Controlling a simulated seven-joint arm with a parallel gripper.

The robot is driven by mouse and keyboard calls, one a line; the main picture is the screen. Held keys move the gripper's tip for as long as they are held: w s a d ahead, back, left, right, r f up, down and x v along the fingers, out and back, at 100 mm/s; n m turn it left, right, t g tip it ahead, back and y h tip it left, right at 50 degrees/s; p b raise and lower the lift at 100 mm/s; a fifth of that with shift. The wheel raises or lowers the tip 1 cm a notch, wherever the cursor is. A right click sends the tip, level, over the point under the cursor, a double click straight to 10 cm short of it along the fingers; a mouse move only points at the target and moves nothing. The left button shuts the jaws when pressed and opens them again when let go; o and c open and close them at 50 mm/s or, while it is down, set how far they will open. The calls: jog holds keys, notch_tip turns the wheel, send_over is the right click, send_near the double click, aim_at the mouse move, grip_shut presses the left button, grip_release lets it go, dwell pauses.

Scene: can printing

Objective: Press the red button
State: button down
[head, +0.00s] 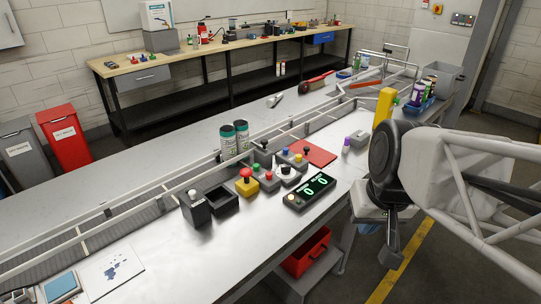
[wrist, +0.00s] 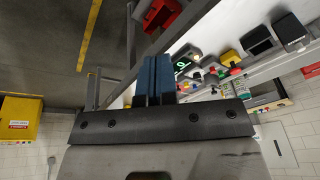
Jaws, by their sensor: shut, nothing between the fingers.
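A red button (head: 246,172) sits on top of a yellow box on the long metal bench, near the middle of the head view. In the wrist view the yellow box (wrist: 231,57) and its red button (wrist: 236,71) show at the right. My gripper (wrist: 154,58) has blue fingers that are shut together with nothing between them. It is apart from the button, off to the right of it in the head view, by the bench's near edge. My arm hides part of that side, and the fingertips are hard to make out there.
Around the yellow box stand a black open bin (head: 222,199), a dark upright box (head: 195,209), a display (head: 310,191) and several small button boxes. Two dark cans (head: 228,141) stand behind. A yellow post (head: 384,106) stands near my arm.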

jog(key=w+a+y, duration=0.1)
jog(key=w+a, duration=0.2)
jog(key=w, duration=0.3)
jog(key=w+a+n+t+y, duration=0.1)
jog(key=w+a+y, duration=0.15)
jog(key=w, duration=0.45)
jog(key=w+a+y, duration=0.1)
jog(key=w+a, duration=0.3)
jog(key=w, duration=0.2)
jog(key=t+y, duration=0.2)
send_over(271, 173)
notch_tip(271, 173, down, 6)
jog(key=shift+f, duration=0.2)
jog(key=shift+f, duration=4.15)
